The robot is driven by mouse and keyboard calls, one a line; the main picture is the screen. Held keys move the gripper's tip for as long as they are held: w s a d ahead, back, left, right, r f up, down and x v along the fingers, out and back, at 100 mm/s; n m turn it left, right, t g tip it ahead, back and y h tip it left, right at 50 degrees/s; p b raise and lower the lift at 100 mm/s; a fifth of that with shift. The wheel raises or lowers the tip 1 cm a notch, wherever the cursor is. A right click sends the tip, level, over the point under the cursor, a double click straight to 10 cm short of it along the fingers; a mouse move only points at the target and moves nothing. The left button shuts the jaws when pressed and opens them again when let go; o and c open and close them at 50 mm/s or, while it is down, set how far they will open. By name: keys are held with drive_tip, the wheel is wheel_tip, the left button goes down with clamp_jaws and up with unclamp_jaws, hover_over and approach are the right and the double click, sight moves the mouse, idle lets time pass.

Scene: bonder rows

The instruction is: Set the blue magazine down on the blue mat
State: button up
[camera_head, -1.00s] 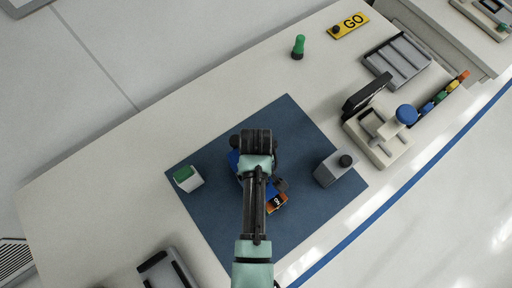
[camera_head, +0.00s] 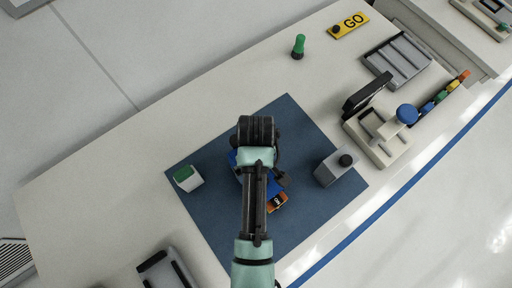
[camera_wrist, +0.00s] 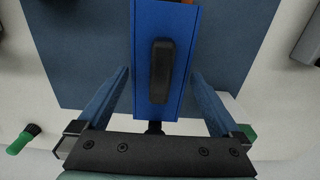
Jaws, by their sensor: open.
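The blue magazine (camera_head: 233,160) lies on the blue mat (camera_head: 215,205), mostly hidden under my arm in the head view. In the wrist view the magazine (camera_wrist: 146,30) is a long blue block with a black handle on top. My gripper (camera_wrist: 161,74) is open, with one finger on each side of the magazine and a visible gap at both sides.
On the mat stand a white box with a green top (camera_head: 188,178) at left and a grey box with a black knob (camera_head: 340,167) at right. The table's left part is clear.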

wheel_tip(320, 180, up, 7)
drive_tip(key=shift+r, duration=0.1)
drive_tip(key=w+r+m+t, duration=0.2)
drive_tip(key=w+r+t, duration=0.6)
drive_tip(key=w+r, duration=0.65)
drive_tip(key=w+r+m+t, duration=0.1)
drive_tip(key=w+r+t, duration=0.15)
drive_tip(key=r, duration=0.65)
drive_tip(key=w+r+m+t, duration=0.1)
drive_tip(key=r+t, duration=0.3)
drive_tip(key=r, duration=0.4)
wheel_tip(320, 180, up, 17)
drive_tip(key=s+m+t, duration=0.2)
drive_tip(key=s+t, duration=0.1)
drive_tip(key=t, duration=0.3)
drive_tip(key=s+r+m+t, duration=0.1)
drive_tip(key=s+r+t, duration=0.6)
drive_tip(key=s+r, duration=0.4)
wheel_tip(320, 180, up, 4)
drive_tip(key=shift+r, duration=0.15)
drive_tip(key=shift+d, duration=0.1)
